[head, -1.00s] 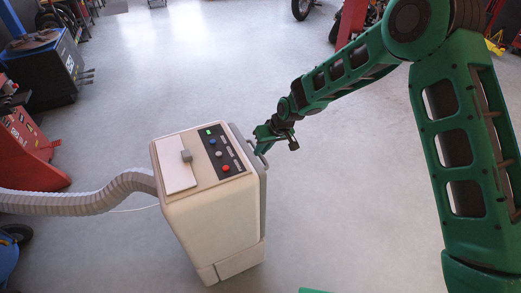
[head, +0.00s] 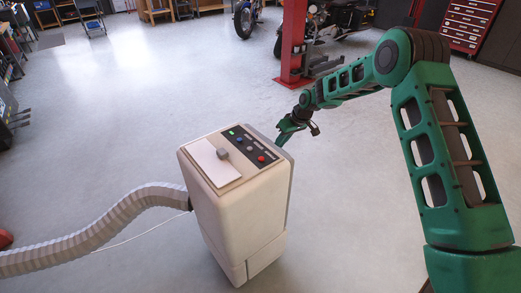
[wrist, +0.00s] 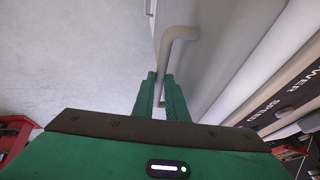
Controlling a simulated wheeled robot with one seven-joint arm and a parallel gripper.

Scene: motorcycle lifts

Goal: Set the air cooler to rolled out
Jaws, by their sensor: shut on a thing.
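The air cooler (head: 240,205) is a beige box standing upright on the floor in the head view. Its top has a dark control panel (head: 249,147) with coloured buttons and a pale flap with a grey knob. A ribbed grey hose (head: 100,236) runs from its left side. My gripper (head: 283,139) is at the cooler's far right top edge. In the wrist view, my gripper (wrist: 160,95) is shut on the cooler's grey bar handle (wrist: 180,36), which passes between its fingers. In the head view the grip itself is mostly hidden.
A red lift post (head: 293,40) and motorcycles (head: 335,22) stand at the back. A red tool chest (head: 470,22) is at the back right. Shelves and carts line the left edge. A thin white cord trails beside the hose. The floor around the cooler is largely clear.

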